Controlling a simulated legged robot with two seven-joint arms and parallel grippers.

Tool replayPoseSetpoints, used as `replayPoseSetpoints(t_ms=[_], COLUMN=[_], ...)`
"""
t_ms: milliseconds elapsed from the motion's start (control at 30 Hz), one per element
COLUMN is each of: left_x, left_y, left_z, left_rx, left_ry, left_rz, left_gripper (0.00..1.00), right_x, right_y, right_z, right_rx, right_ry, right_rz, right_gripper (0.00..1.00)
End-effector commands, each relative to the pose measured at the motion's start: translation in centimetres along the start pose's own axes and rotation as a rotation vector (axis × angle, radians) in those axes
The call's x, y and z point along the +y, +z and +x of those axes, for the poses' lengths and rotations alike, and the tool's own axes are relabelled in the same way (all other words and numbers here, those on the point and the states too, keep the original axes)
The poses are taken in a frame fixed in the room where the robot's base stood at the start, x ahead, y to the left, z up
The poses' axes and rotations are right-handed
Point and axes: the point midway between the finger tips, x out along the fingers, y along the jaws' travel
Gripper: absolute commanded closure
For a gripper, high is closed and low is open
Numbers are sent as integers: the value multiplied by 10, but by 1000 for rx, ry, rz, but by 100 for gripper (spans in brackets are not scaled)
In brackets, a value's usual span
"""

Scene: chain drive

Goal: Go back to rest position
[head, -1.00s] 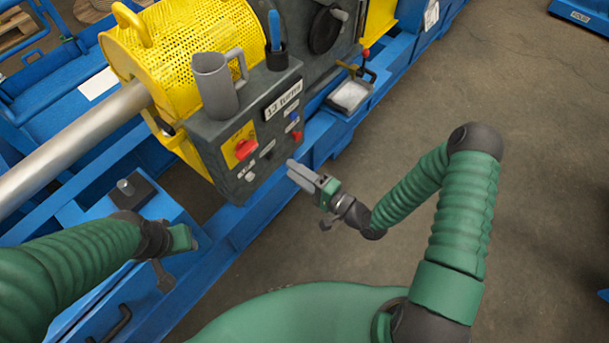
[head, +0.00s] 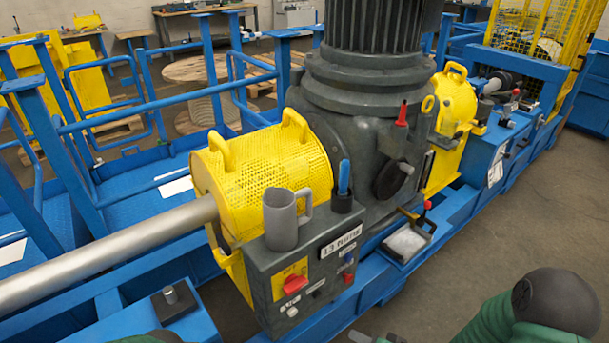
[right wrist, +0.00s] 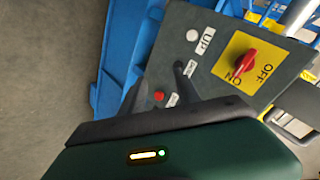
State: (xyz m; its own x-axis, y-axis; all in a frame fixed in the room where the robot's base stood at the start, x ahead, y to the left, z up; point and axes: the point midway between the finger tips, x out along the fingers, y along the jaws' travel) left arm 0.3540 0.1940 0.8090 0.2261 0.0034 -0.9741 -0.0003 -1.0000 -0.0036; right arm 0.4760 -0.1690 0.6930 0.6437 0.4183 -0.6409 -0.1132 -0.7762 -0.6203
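My right gripper (head: 362,338) just shows at the bottom edge of the head view, below the grey control box (head: 262,270). In the right wrist view its two dark fingers (right wrist: 160,86) stand apart with nothing between them. Behind them is the box's panel, with a red ON/OFF knob (right wrist: 244,61) on a yellow plate, a red button (right wrist: 158,96) and a white button (right wrist: 193,35). My right forearm fills the lower right of the head view. Only a sliver of my left arm shows at the bottom; its gripper is out of frame.
A grey mug (head: 281,222) and a dark holder with a blue-handled tool (head: 343,178) stand on the box. Behind are a yellow mesh guard (head: 265,165), a long steel shaft (head: 110,240) and a large motor. A small tray (head: 405,243) sits to the right. Bare floor lies right.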

Motion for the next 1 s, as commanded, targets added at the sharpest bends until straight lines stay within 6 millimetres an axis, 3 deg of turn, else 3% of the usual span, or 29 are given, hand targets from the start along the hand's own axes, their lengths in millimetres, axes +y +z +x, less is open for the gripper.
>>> replayPoseSetpoints(t_ms=[100, 233, 367, 500, 533, 600, 800, 900, 1000], left_x=[0, 0, 0, 0, 0, 0, 0, 0, 0], left_y=[0, 0, 0, 0, -1, -9, -23, -28, -29], left_z=[0, 0, 0, 0, -8, -41, -97, -116, -122], left_rx=[0, 0, 0, 0, -1, -1, 1, 1, 0], left_ry=[0, 0, 0, 0, 0, 0, 0, 0, 0], left_rz=[0, 0, 0, 0, 0, 0, 0, 0, 0], left_gripper=[60, 60, 60, 60, 60, 60, 60, 60, 60], right_x=[15, 13, -5, -34, -44, -60, -95, -107, -111], right_y=[-17, -19, -6, 23, 25, 8, -18, -27, -30], right_z=[-38, -86, -126, -163, -173, -193, -229, -241, -245], right_rx=[-82, -181, -284, -402, -423, -423, -422, -422, -421], right_ry=[292, 481, 558, 552, 545, 552, 553, 553, 553], right_rz=[-241, -352, -394, -409, -409, -403, -402, -402, -402], right_gripper=[62, 62, 62, 62, 62, 62, 62, 62, 62])
